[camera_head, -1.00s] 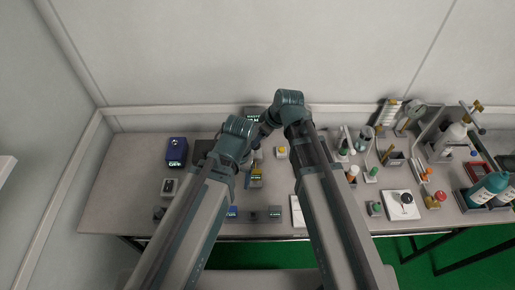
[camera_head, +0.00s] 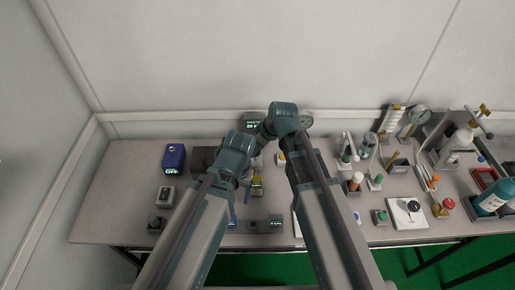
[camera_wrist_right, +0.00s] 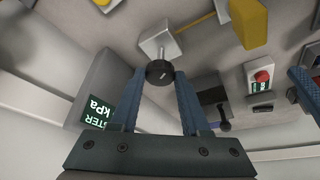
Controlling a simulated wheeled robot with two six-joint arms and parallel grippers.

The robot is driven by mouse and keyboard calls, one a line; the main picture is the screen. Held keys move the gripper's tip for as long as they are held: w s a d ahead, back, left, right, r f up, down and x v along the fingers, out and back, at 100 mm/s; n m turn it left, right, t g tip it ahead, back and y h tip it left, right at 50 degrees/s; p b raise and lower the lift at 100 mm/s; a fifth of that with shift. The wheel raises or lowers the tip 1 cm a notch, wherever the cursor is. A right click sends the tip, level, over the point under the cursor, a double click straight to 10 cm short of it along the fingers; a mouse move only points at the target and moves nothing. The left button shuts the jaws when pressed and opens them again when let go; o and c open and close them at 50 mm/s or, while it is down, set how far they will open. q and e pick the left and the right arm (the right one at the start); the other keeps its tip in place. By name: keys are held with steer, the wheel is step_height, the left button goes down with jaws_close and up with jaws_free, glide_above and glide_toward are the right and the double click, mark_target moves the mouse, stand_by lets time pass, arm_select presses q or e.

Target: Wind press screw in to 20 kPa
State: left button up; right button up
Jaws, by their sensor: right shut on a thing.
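In the right wrist view, my right gripper (camera_wrist_right: 160,82) is shut on a round black knob (camera_wrist_right: 160,72), which I take to be the press screw's. The knob sits at the end of a pale grey block (camera_wrist_right: 157,40). A dark master gauge box (camera_wrist_right: 110,76) stands beside the gripper, with a lit green "kPa" display whose number is out of frame. In the head view the master display (camera_head: 254,122) shows behind my arms; it seems to read 20, but is too small to be sure. My left gripper (camera_head: 247,188) hangs over the table, its fingers mostly hidden by its arm.
A blue device (camera_head: 173,158) and a small grey box (camera_head: 166,194) stand on the left of the table. Bottles, stands and a white plate (camera_head: 407,214) crowd the right side. The front left of the table is mostly clear.

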jaws_close()
steer(key=shift+s, duration=0.1)
steer(key=shift+a+m+t+h, duration=0.1)
steer(key=shift+m+t+h, duration=0.25)
steer(key=shift+m, duration=0.75)
steer(key=shift+s+a+m+t+h, duration=0.1)
steer(key=shift+m+t+h, duration=0.3)
steer(key=shift+m, duration=1.2)
steer(key=shift+m, duration=0.3)
steer(key=o, duration=1)
jaws_free()
